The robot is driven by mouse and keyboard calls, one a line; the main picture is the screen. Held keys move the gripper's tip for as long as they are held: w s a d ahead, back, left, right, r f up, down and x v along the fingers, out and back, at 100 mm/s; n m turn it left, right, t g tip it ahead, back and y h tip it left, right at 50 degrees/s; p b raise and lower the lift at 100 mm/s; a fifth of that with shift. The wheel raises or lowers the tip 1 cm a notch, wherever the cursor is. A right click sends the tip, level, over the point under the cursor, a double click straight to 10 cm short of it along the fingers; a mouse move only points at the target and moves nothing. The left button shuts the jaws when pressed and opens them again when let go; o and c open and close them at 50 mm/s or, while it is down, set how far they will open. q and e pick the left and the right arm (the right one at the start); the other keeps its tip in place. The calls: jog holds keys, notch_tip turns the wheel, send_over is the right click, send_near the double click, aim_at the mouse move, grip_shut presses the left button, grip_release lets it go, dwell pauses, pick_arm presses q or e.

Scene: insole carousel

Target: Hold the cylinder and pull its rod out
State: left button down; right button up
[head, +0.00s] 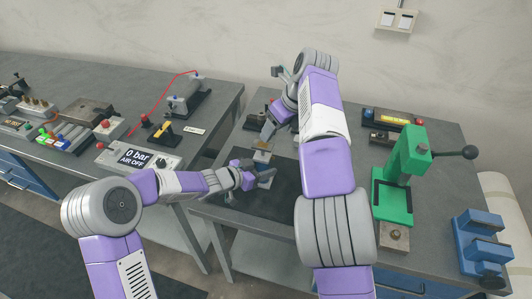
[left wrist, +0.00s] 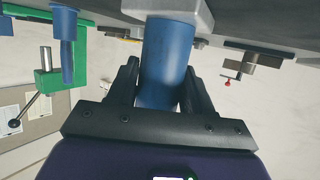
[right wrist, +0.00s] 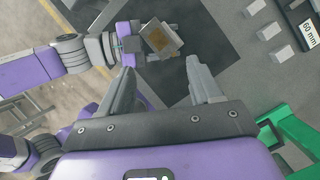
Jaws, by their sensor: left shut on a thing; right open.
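The cylinder has a blue barrel (left wrist: 165,62) and a light grey end block (left wrist: 178,12) in the left wrist view. My left gripper (head: 258,178) is shut on the blue barrel, low over the dark mat (head: 278,200). In the right wrist view a squarish grey and tan end block (right wrist: 160,38) of the cylinder shows beside the left gripper. My right gripper (right wrist: 165,82) is open and empty, above and apart from the cylinder. In the head view it hangs behind the left gripper. I cannot make out the rod clearly.
A green press (head: 393,188) with a black lever and a blue vise-like block (head: 482,240) stand on the right of the bench. A yellow-labelled fixture (head: 392,118) lies at the back. A panel (head: 140,156) reading "0 bar AIR OFF" sits on the left bench.

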aim_at(268, 146)
jog(key=d+f+n+t+y, duration=0.1)
jog(key=d+f+n+y, duration=0.3)
jog(key=d+n+y, duration=0.35)
jog(key=shift+m+y, duration=0.65)
jog(key=shift+y, duration=0.1)
jog(key=x, duration=1.1)
jog(key=shift+s+f, duration=0.2)
jog(key=shift+r, duration=0.1)
grip_shut()
